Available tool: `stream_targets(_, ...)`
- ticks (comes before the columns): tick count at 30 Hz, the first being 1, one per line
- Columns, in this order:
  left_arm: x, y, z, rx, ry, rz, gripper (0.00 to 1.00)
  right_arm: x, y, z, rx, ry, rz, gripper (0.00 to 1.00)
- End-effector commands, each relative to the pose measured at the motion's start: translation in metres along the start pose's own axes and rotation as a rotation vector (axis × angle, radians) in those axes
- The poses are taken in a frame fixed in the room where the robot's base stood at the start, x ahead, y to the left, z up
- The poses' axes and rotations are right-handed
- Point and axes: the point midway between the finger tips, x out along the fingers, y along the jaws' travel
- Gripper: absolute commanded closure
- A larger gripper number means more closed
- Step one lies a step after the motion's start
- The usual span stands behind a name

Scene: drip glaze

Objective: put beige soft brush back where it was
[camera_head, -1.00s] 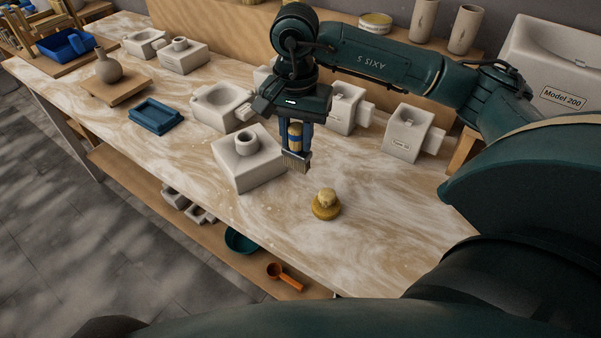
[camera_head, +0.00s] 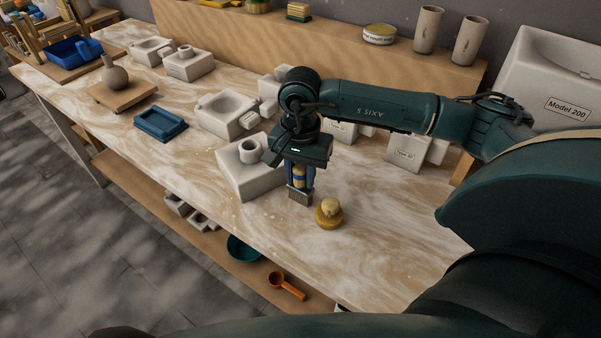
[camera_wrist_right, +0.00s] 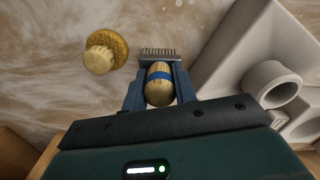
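My right gripper (camera_head: 300,180) points down over the bench, its two blue fingers shut around a brush (camera_head: 299,196). The brush has a rounded beige handle with a blue band and a row of greyish-beige bristles at the lower end. In the right wrist view the handle (camera_wrist_right: 159,88) sits between the fingers (camera_wrist_right: 157,90), bristles beyond the tips. The bristles are close above or on the bench top; I cannot tell if they touch. My left gripper is not in view.
A round yellow knobbed tool (camera_head: 329,213) stands just right of the brush. A white mould block (camera_head: 245,185) with a round spout is close on the left. More white moulds (camera_head: 405,155) stand behind. The bench front (camera_head: 350,270) is clear.

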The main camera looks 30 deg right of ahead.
Motion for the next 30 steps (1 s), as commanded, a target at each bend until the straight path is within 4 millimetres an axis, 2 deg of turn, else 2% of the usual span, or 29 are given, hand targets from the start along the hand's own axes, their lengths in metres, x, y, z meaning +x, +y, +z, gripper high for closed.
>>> stream_targets(1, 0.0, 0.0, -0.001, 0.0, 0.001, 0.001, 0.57, 0.0, 0.0, 0.0, 0.0, 0.0, 0.0, 0.68)
stream_targets(7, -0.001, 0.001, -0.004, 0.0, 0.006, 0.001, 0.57, 0.0, 0.0, 0.0, 0.0, 0.0, 0.001, 0.52)
stream_targets(14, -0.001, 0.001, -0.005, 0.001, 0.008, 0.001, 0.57, -0.001, 0.0, 0.0, 0.001, 0.0, 0.001, 0.52)
stream_targets(18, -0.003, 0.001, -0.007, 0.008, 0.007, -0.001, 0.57, -0.009, 0.0, -0.001, 0.001, 0.001, -0.002, 0.52)
stream_targets(20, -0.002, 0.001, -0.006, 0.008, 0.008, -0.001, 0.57, -0.017, -0.001, -0.001, 0.0, 0.003, -0.003, 0.52)
stream_targets(30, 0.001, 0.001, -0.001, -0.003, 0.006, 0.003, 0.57, -0.09, -0.001, -0.001, 0.0, 0.003, -0.004, 0.52)
